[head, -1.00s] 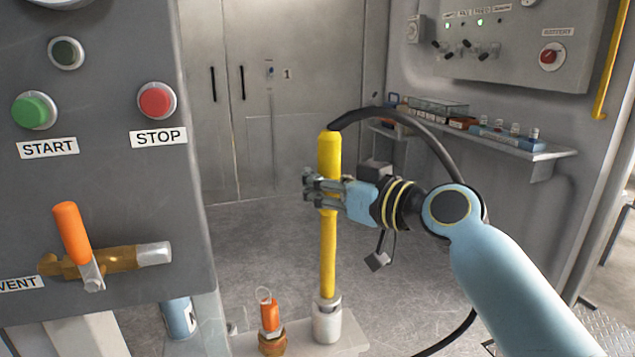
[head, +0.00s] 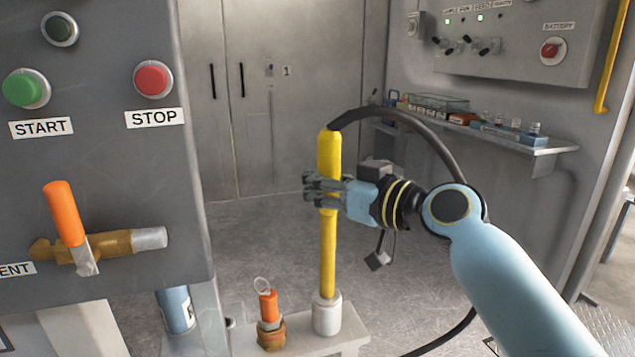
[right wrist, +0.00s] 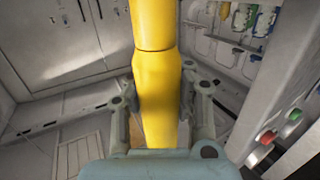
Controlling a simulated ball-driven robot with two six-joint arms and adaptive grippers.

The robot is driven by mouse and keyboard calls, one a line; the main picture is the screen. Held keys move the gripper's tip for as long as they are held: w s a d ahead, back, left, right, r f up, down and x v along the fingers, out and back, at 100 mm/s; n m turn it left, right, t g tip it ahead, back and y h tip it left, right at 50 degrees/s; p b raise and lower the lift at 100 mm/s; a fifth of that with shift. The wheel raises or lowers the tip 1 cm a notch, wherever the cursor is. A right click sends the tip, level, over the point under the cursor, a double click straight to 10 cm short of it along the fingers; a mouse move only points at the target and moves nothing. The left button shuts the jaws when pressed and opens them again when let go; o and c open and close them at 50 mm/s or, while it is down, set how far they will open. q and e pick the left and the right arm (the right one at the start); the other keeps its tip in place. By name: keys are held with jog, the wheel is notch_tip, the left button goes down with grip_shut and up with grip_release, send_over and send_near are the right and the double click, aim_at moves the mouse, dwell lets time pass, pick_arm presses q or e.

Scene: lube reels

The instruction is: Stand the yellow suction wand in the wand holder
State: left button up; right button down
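The yellow suction wand (head: 328,250) stands upright in the head view, with a black hose (head: 425,140) bending away from its top. My right gripper (head: 327,190) is shut around its upper part. In the right wrist view the wand (right wrist: 157,95) runs between the two fingers of the right gripper (right wrist: 158,125). The wand's lower end meets the top of a pale cylindrical holder (head: 327,316) on a low bench. It looks to be in the holder's mouth, but how deep is hidden. My left gripper is not in view.
An orange-topped brass fitting (head: 269,318) stands on the bench (head: 345,343), just left of the holder. A grey panel (head: 130,190) with START and STOP buttons and an orange-handled valve (head: 64,215) fills the left. A shelf (head: 545,151) with small items is behind right.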

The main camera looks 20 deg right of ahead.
jog(key=shift+f, duration=0.15)
jog(key=c, duration=1.2)
grip_release()
jog(key=f+v, duration=0.1)
jog(key=v, duration=1.1)
jog(key=shift+r, duration=0.5)
jog(key=shift+s+f, duration=0.1)
